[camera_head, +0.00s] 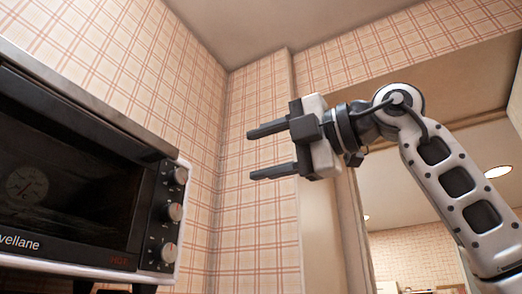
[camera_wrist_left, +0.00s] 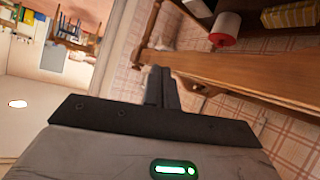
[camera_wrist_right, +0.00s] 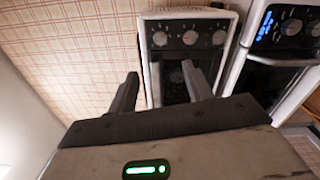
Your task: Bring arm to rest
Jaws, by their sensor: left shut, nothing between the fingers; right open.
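My right gripper (camera_head: 272,151) is raised in the head view, with its arm coming in from the right. Its two fingers are apart and empty, and they point left toward the oven. In the right wrist view the same open fingers (camera_wrist_right: 165,88) show with nothing between them. My left gripper (camera_wrist_left: 160,88) shows only in the left wrist view. Its fingers are together with nothing held, near a wooden shelf. The left arm is out of the head view.
A black and silver oven (camera_head: 80,170) with knobs stands at the left. It also shows beyond the right fingers (camera_wrist_right: 188,38), beside a second appliance with a blue display (camera_wrist_right: 287,35). A wooden shelf (camera_wrist_left: 240,70) holds a red and white roll (camera_wrist_left: 225,28). A doorway opens behind my right arm.

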